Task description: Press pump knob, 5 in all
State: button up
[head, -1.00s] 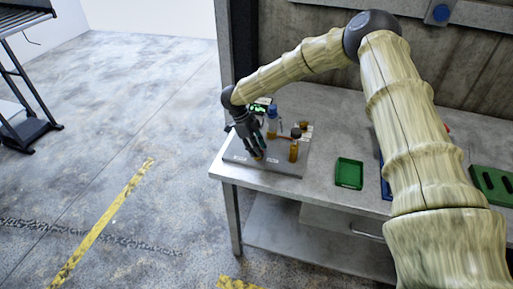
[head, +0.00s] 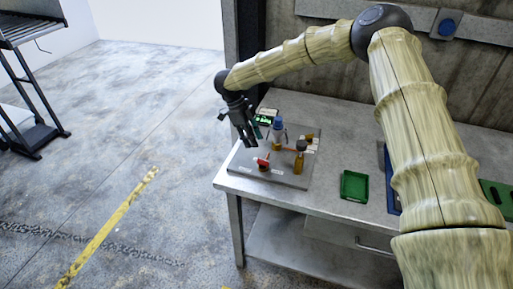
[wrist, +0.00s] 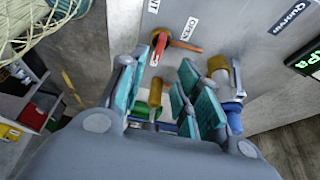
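A grey panel board (head: 290,180) lies at the left end of the bench. On it stand a blue-topped part (head: 278,127) and an amber cylinder with a dark top (head: 298,163); I cannot tell for sure which is the pump knob. A red handle (head: 263,163) sits near the board's front left, and it also shows in the wrist view (wrist: 158,48) beside an orange lever (wrist: 184,45) and an OPEN label. My gripper (head: 250,140) is above the board's left edge, apart from these parts. Its teal-padded fingers (wrist: 152,95) are spread and empty.
A small display with green digits (head: 265,118) is at the board's back left. A green tray (head: 354,186) and a blue bin (head: 392,190) lie to the right on the bench (head: 330,200). The floor left of the bench is open.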

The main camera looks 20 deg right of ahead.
aim_at(301, 145)
jog(key=k, duration=1)
